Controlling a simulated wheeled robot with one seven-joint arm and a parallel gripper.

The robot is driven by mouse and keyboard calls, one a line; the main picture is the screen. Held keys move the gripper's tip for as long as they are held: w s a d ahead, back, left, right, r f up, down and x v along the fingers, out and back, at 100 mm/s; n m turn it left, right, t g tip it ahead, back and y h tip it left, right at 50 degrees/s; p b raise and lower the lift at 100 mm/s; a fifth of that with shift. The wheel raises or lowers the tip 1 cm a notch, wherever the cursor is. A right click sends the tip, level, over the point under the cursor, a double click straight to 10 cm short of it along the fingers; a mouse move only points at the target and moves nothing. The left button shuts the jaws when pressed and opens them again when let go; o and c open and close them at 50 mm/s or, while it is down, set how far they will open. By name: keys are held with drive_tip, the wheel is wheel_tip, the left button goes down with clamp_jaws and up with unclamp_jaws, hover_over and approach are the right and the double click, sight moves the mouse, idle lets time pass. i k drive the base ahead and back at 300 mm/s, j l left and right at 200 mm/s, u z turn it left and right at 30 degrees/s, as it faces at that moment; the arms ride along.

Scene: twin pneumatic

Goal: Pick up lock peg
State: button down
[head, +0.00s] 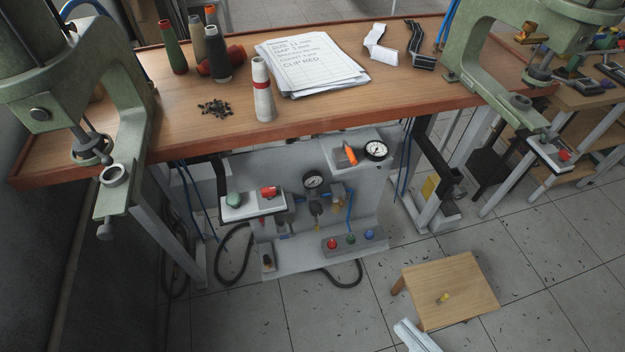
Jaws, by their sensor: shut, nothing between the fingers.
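A small yellow peg-like piece (443,298), which may be the lock peg, is on the wooden stool top (468,274) at the lower right. It is too small to make out its exact shape. No other piece is clearly a lock peg. My gripper cannot be made out in the head view. A white elongated part (415,338) comes in at the bottom edge, just left of the stool; I cannot tell whether it is mine.
The wooden bench (330,108) holds thread cones (263,90), papers (312,63) and dark bits (215,108). Green presses (128,110) (470,50) stand at both ends. A grey pneumatic panel (300,215) with gauges sits below. Hoses (235,250) hang there. Tiled floor lies open around the stool.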

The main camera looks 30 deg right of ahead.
sight(441, 299)
drive_tip(key=i+j+z, duration=0.1)
drive_tip(key=j, duration=0.45)
drive_tip(key=i+j+z, duration=0.1)
drive_tip(key=j, duration=0.45)
drive_tip(key=j+z, duration=0.1)
drive_tip(key=j, duration=0.45)
drive_tip(key=z, duration=1.8)
